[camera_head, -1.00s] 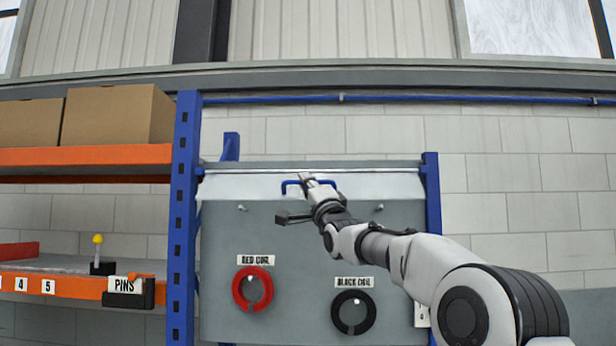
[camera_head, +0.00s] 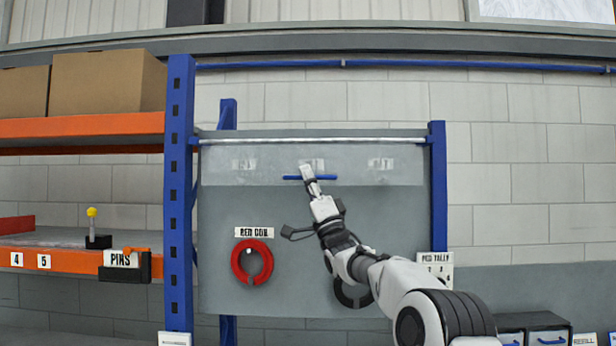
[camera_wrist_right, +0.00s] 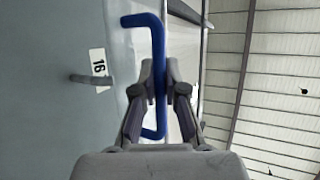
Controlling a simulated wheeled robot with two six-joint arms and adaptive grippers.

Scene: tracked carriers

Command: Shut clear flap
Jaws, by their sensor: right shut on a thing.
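The clear flap (camera_head: 235,174) hangs from a rail along the top of the grey board (camera_head: 300,225) and covers its upper strip. Blurred labels show through it. Its blue handle (camera_head: 329,178) is at the flap's lower middle. My right gripper (camera_head: 307,172) is shut on this handle. In the right wrist view, the two fingers (camera_wrist_right: 159,80) close around the long bar of the blue handle (camera_wrist_right: 157,40). I cannot tell whether the flap lies fully flush with the board. My left gripper is out of view.
A red coil (camera_head: 240,265) hangs on the board, and a black coil (camera_head: 342,293) is partly behind my right arm. Blue posts (camera_head: 438,195) flank the board. An orange-edged shelf (camera_head: 80,262) with a PINS holder stands at left. Drawers (camera_head: 548,330) are at lower right.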

